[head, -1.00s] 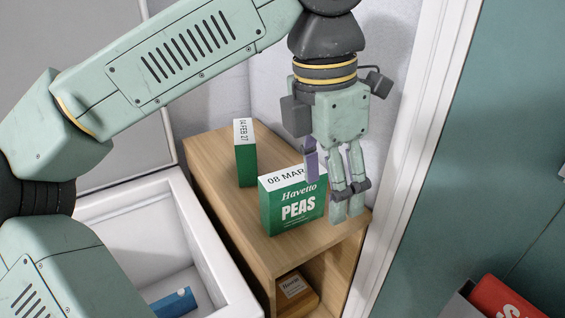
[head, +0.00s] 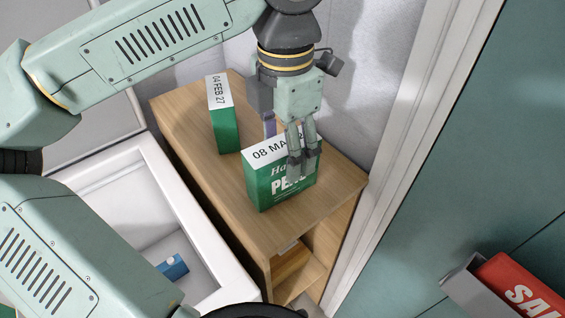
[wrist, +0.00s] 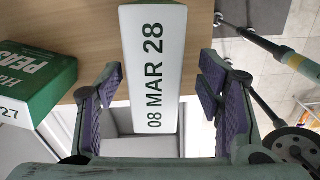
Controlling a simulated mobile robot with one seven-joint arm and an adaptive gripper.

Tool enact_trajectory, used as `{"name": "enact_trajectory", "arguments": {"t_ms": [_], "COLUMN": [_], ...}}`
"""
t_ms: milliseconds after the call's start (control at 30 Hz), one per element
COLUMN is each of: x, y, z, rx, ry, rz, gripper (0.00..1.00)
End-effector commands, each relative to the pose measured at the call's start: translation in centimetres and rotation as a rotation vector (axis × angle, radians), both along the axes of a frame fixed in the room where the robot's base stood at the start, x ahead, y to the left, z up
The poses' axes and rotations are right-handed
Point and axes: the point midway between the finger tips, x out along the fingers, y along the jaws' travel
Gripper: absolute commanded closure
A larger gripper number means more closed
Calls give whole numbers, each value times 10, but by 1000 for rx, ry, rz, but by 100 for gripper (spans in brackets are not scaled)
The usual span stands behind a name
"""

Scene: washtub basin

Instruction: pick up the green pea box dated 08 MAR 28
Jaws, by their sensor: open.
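The green pea box dated 08 MAR 28 (head: 265,185) stands upright on the wooden cabinet top (head: 330,195). In the wrist view its white top with the full date (wrist: 153,65) lies between the finger pads. My gripper (head: 290,160) points down at the box, open, with fingers in front of its right part in the head view, hiding some of the lettering. In the wrist view the purple pads stand to the left and right of the box, with gaps showing on both sides.
Another green pea box, dated 04 FEB 27 (head: 227,130), stands behind and left; it also shows in the wrist view (wrist: 40,80). A white basin (head: 150,200) with a blue item (head: 172,267) is at left. A wall and white frame (head: 420,120) rise at right.

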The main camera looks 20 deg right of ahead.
Motion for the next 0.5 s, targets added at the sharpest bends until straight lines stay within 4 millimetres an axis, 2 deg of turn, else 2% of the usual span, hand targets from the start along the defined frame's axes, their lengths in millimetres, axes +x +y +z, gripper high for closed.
{"name": "enact_trajectory", "arguments": {"t_ms": [233,500], "x": [3,3], "y": [3,2], "z": [-33,-39], "rx": [1,0], "ry": [2,1], "rz": [-1,0], "gripper": [39,39]}}
